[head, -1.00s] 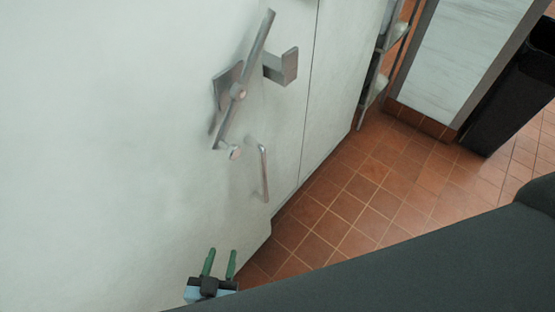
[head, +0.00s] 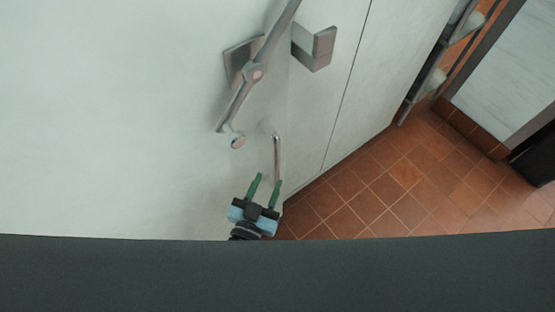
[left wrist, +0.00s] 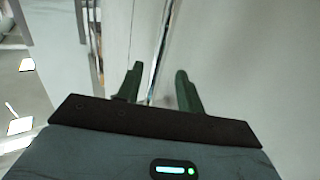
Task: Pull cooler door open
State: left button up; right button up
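The white cooler door (head: 120,120) fills the left of the head view. A thin metal pull handle (head: 277,157) stands on it near its lower right part. A larger latch lever (head: 238,105) sits above on a metal plate. My left gripper (head: 267,180) is open, with its green fingers pointing up at the handle's lower end. In the left wrist view a shiny upright bar, apparently the handle (left wrist: 160,45), shows between the open fingers (left wrist: 159,72). I cannot tell whether they touch it. My right gripper is not in view.
A metal bracket (head: 314,47) juts out beside the latch lever. A seam runs down the white wall to its right. Red tile floor (head: 390,190) is clear on the right. A shelf rack (head: 435,80) and a dark bin (head: 537,160) stand farther off.

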aim_at(275, 166)
pick_arm(q)
jog(key=x, duration=0.7)
grip_shut()
